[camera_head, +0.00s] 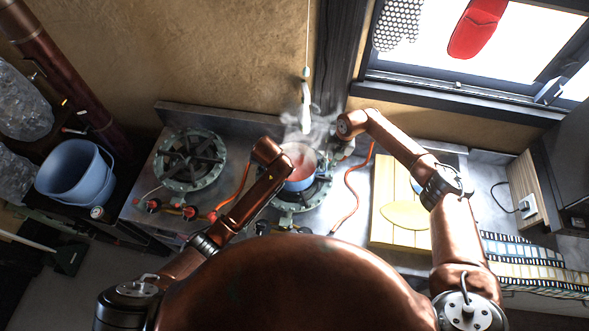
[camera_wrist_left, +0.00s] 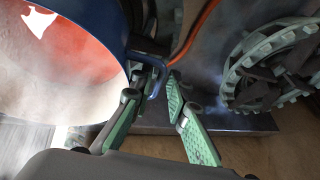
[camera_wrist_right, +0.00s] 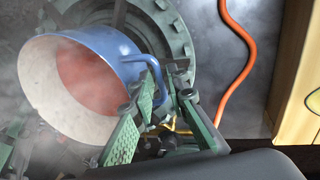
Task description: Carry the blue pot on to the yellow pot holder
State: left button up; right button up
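The blue pot (camera_head: 299,184), with red contents and steam, sits on the right burner. In the left wrist view the pot (camera_wrist_left: 95,18) fills the upper left, one handle reaching between the fingers of my left gripper (camera_wrist_left: 153,88). In the right wrist view the pot (camera_wrist_right: 105,38) is at upper left, its other handle between the fingers of my right gripper (camera_wrist_right: 166,92). Both grippers look open around the handles, with gaps wider than the handle bars. In the head view the fingertips are mostly hidden. The yellow pot holder (camera_head: 405,214), a flat oval, lies empty on a pale yellow board.
The pale yellow board (camera_head: 386,190) lies right of the stove. An orange hose (camera_head: 350,185) runs between burner and board. The left burner (camera_head: 190,160) is empty. A blue bucket (camera_head: 75,173) stands far left. A cord hangs behind the pot.

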pick_arm(q)
jog(key=shift+x, duration=0.85)
jog(key=shift+c, duration=0.2)
grip_shut()
jog(key=shift+r, duration=0.1)
